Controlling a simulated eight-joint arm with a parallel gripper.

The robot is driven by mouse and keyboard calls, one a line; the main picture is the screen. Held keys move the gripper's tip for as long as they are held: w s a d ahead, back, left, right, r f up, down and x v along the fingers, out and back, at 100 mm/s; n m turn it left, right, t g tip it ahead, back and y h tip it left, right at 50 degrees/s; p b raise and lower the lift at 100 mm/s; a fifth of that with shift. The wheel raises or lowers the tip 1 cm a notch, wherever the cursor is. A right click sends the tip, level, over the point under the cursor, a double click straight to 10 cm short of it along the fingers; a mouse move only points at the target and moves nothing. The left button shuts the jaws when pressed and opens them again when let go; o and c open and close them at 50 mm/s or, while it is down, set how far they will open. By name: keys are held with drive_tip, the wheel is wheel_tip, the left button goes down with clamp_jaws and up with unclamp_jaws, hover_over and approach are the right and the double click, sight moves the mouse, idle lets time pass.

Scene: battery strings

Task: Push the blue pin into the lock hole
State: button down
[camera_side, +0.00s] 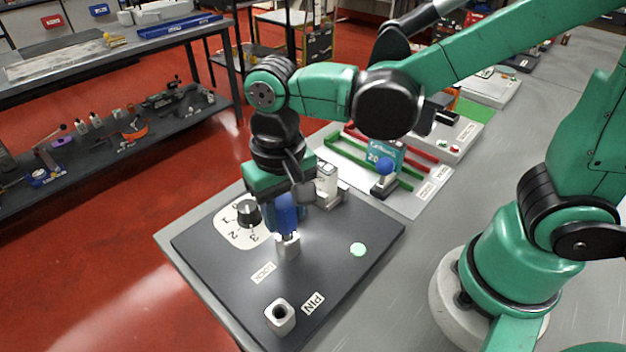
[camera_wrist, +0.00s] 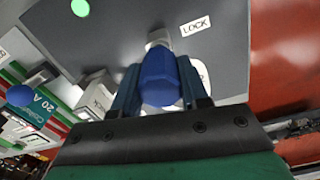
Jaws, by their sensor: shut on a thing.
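The blue pin (camera_side: 287,215) is upright in my gripper (camera_side: 287,206), which is shut on it. The white lock block (camera_side: 288,246), beside the LOCK label (camera_side: 263,273), stands right under the pin; I cannot tell how deep the pin's lower end is in its hole. In the wrist view the pin's blue head (camera_wrist: 160,78) sits between the two fingers of my gripper (camera_wrist: 160,88), and the lock block (camera_wrist: 158,38) shows partly behind it. The LOCK label (camera_wrist: 195,25) lies beside it. The empty pin holder (camera_side: 280,316) stands at the board's front by the PIN label (camera_side: 313,302).
The dark board (camera_side: 345,280) also carries a black dial knob (camera_side: 249,213) with numbers, a green light (camera_side: 358,249) and a white latch block (camera_side: 328,185). Behind stand a blue-knobbed lever (camera_side: 385,175) and a teal battery (camera_side: 384,155) between green and red rails.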

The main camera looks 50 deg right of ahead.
drive_tip(key=shift+f, duration=1.05)
drive_tip(key=shift+c, duration=1.8)
unclamp_jaws()
drive_tip(key=shift+r, duration=2.8)
drive_tip(key=d+r+n+t, duration=0.1)
drive_tip(key=d+n+t, duration=0.1)
drive_tip(key=d+t, duration=0.5)
drive_tip(key=d, duration=0.5)
drive_tip(key=shift+w+r, duration=0.3)
drive_tip(key=shift+w, duration=0.05)
